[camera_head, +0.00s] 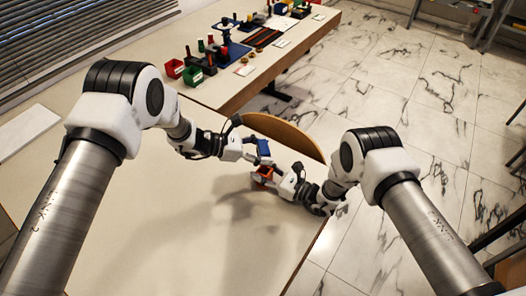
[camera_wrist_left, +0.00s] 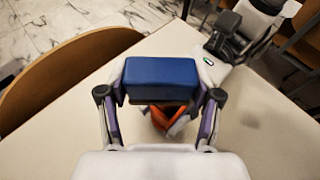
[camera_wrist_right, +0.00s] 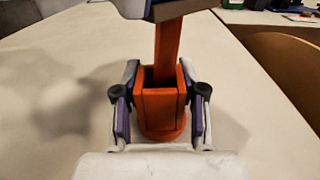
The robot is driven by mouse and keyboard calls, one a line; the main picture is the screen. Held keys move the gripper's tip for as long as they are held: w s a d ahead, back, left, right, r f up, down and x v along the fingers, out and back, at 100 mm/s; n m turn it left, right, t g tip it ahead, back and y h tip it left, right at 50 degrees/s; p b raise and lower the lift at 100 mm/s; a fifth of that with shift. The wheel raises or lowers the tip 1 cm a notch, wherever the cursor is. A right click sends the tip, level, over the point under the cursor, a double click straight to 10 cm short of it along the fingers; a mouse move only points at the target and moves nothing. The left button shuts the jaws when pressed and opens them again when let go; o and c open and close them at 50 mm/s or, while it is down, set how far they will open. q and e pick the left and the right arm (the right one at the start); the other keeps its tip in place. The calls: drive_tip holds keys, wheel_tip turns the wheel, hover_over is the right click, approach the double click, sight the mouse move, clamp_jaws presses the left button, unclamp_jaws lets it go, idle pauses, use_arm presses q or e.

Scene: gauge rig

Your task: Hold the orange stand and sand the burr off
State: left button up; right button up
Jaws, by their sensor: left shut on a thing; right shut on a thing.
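The orange stand (camera_head: 264,172) is upright on the table near its right edge. In the right wrist view it shows a squared block (camera_wrist_right: 160,106) on a round foot, with an orange upright rising from it. My right gripper (camera_head: 268,179) is shut on the stand's block, one finger on each side. My left gripper (camera_head: 258,152) is shut on a blue sanding block (camera_wrist_left: 160,80) and holds it above the stand. In the right wrist view the sanding block's underside (camera_wrist_right: 178,9) is at the upright's top; contact cannot be told. I cannot make out the burr; the upright's top is hidden.
The pale table (camera_head: 150,240) is clear to the left and in front. A curved wooden chair back (camera_head: 285,132) stands close beyond its far edge. A second table at the back holds red and green bins (camera_head: 193,75), tools and several small parts.

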sight(265, 175)
use_arm(q)
drive_tip(key=shift+s+f, duration=0.1)
drive_tip(key=shift+f, duration=0.1)
drive_tip(key=shift+s+d, duration=0.15)
drive_tip(key=shift+s, duration=0.65)
drive_tip(key=shift+s+d, duration=0.15)
drive_tip(key=shift+s, duration=0.65)
drive_tip(key=shift+w+a, duration=0.2)
drive_tip(key=shift+w, duration=0.6)
drive_tip(key=shift+w+a+r, duration=0.1)
drive_tip(key=shift+w+r, duration=0.45)
drive_tip(key=shift+r, duration=0.3)
drive_tip(key=shift+w+a+r, duration=0.1)
drive_tip(key=shift+w+r, duration=0.4)
drive_tip(key=shift+r, duration=0.4)
drive_tip(key=shift+w+a+r, duration=0.1)
drive_tip(key=shift+w+r, duration=0.45)
drive_tip(key=shift+r, duration=0.3)
